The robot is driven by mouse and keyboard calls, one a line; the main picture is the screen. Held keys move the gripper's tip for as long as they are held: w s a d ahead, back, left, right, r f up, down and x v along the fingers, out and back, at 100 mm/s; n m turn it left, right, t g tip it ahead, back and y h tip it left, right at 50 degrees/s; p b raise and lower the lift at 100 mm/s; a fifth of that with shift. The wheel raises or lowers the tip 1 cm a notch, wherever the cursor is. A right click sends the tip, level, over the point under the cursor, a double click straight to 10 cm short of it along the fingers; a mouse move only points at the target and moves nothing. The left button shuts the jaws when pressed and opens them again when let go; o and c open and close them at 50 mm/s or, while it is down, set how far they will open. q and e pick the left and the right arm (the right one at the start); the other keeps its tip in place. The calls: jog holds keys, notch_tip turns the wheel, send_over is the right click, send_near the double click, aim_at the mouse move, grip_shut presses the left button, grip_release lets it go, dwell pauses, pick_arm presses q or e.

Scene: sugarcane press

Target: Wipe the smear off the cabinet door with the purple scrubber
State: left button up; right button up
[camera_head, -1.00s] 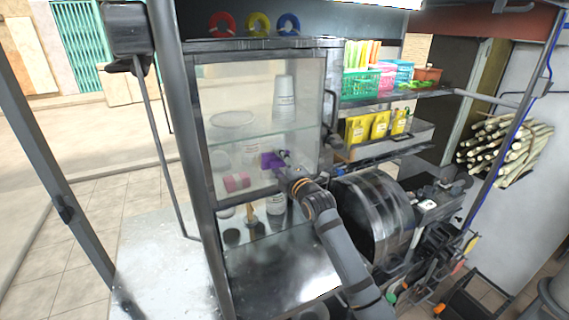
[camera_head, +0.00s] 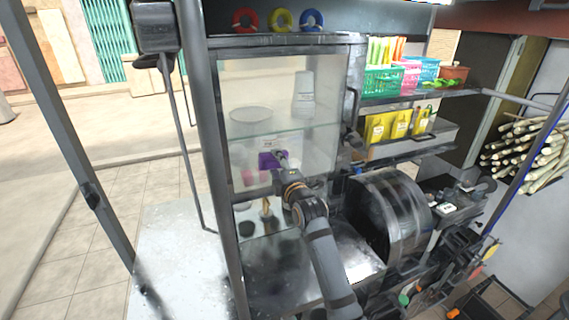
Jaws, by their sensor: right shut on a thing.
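The cabinet door (camera_head: 310,138) is a framed glass panel, and shelves with items show through it. The purple scrubber (camera_head: 266,160) is at the middle of the glass, in the lower half of the door. My right gripper (camera_head: 281,158) is shut on the scrubber and holds it at or very near the glass; I cannot tell for sure that they touch. My right arm reaches up from the bottom and covers the lower right of the door. I cannot make out a clear smear. My left gripper is not in view.
A black drum machine (camera_head: 392,215) stands right of the cabinet, close to my arm. Shelves with a green basket (camera_head: 383,81) and yellow packets (camera_head: 400,124) are beyond it. Sugarcane stalks (camera_head: 525,145) lie far right. A dark post (camera_head: 203,150) stands left of the cabinet.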

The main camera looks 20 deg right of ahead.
aim_at(285, 155)
jog(key=shift+a, duration=0.75)
jog(key=shift+d+r+p, duration=0.15)
jog(key=shift+r+p, duration=0.7)
jog(key=shift+p, duration=0.05)
jog(key=shift+f, duration=0.1)
jog(key=shift+d, duration=2.25)
jog(key=shift+w+d, duration=0.1)
jog(key=shift+d, duration=1.75)
jog(key=shift+d+b, duration=0.3)
jog(key=shift+d, duration=0.45)
jog(key=shift+w+d, duration=0.1)
jog(key=shift+d, duration=1.1)
